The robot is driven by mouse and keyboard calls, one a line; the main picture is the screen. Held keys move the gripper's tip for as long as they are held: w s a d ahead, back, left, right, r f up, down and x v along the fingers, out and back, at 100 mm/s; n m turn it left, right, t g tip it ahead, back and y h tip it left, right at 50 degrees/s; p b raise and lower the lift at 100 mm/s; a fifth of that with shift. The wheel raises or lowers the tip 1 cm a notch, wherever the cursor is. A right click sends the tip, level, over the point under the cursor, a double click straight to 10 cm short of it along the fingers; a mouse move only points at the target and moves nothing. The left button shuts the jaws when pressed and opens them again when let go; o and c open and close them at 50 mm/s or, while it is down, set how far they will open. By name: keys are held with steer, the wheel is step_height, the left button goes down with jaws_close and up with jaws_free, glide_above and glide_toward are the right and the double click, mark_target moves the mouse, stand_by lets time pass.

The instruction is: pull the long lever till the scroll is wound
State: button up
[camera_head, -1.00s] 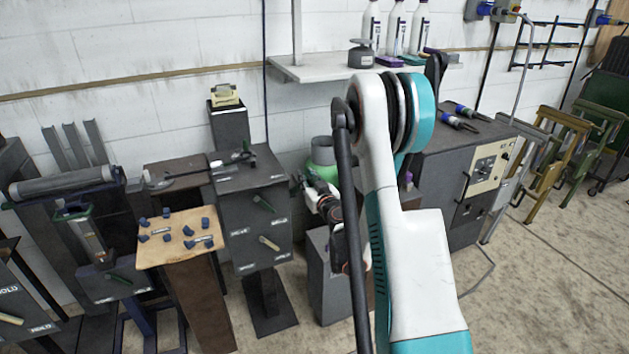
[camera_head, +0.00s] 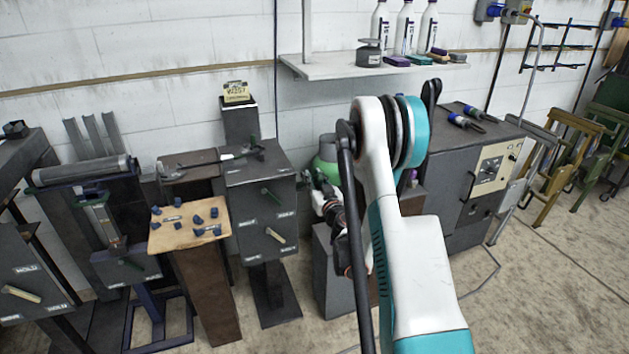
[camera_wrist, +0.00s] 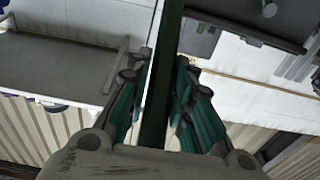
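My gripper (camera_wrist: 158,105) shows in the wrist view with its two teal-padded fingers apart. A dark green bar (camera_wrist: 168,60) runs through the gap between them; I cannot tell whether it touches the fingers or lies behind. In the head view my gripper is near the green round vessel, partly hidden by my arm. Short green and wooden levers sit on the box's front. A grey horizontal roll (camera_head: 82,172) lies on a stand at the left. I cannot tell which part is the scroll.
A wooden-topped pedestal (camera_head: 190,232) with several blue pieces stands left of the box. A green vessel (camera_head: 327,162) is beside my arm. A wall shelf (camera_head: 350,68) holds bottles. A grey cabinet (camera_head: 455,165) stands right. The floor at the lower right is clear.

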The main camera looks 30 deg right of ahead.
steer(key=shift+o, duration=1.1)
step_height(320, 180, up, 10)
steer(key=shift+f, duration=0.1)
stand_by(1.0)
